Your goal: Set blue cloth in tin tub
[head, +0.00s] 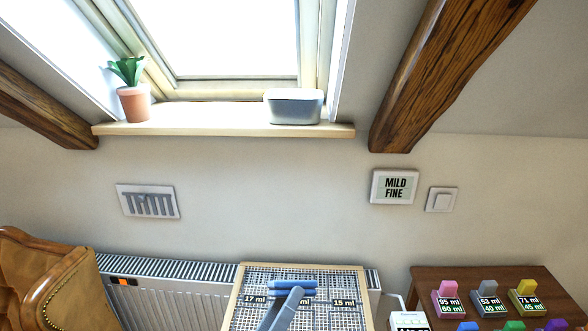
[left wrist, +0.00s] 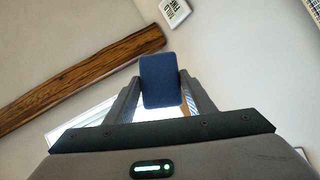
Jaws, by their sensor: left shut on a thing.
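The blue cloth (left wrist: 159,80) shows in the left wrist view as a flat dark-blue rectangle with rounded corners. My left gripper (left wrist: 160,88) is shut on it, with a grey finger on either side. The tin tub (head: 293,107), a pale grey rounded tub, stands upright on the right part of the window sill. Its inside is not visible. The cloth is apart from it. My right gripper is not in view.
A potted plant (head: 132,92) stands at the left of the window sill (head: 205,125), with free room between it and the tub. A wood-framed mesh screen (head: 342,285) lies below, near the radiator (head: 170,290). Several coloured labelled items stand on a brown table (head: 425,281) at right.

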